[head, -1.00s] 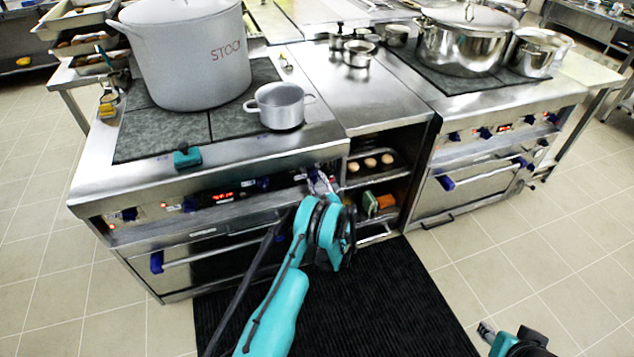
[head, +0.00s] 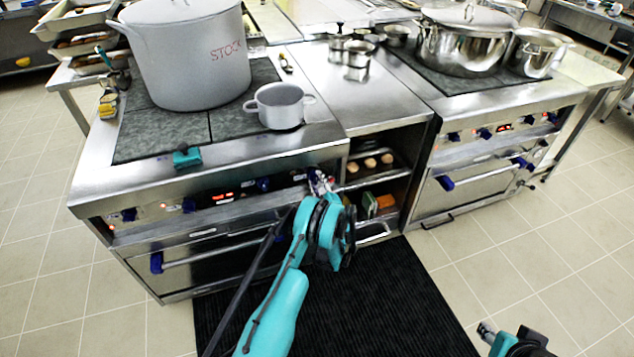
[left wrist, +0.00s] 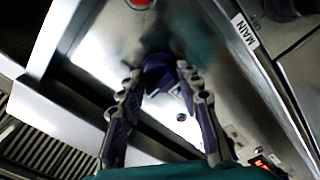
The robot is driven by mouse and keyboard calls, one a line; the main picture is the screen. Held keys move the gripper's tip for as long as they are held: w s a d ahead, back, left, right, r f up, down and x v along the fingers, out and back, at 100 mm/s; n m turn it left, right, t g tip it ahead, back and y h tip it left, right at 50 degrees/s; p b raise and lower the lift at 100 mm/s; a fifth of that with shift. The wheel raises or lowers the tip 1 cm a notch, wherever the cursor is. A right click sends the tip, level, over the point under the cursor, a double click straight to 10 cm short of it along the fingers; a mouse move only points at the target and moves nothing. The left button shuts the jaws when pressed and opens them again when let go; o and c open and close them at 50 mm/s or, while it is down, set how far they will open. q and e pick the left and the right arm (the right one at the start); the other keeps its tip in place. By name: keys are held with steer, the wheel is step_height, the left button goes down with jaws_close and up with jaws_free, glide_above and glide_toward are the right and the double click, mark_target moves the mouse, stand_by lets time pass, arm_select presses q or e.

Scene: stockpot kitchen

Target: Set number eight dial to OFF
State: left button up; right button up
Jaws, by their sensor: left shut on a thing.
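My left gripper (head: 319,182) is at the right end of the front control panel (head: 155,212) of the left stove. In the left wrist view, its two fingers (left wrist: 163,85) are on either side of a blue dial (left wrist: 158,72) and shut on it. No number or OFF mark is readable on this dial, so I cannot tell its setting. Other blue dials (head: 189,205) sit further left on the panel. My right gripper (head: 487,332) shows only partly at the lower right, away from the stoves; I cannot tell whether it is open.
A large stockpot (head: 190,60) and a small pot (head: 280,106) stand on the left stove. A teal object (head: 187,157) lies at its front edge. Oven handles (head: 215,255) jut out below the panel. A black mat (head: 390,300) covers the floor in front.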

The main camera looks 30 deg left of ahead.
arm_select(q)
steer(key=o, duration=1.2)
steer(key=shift+c, duration=0.2)
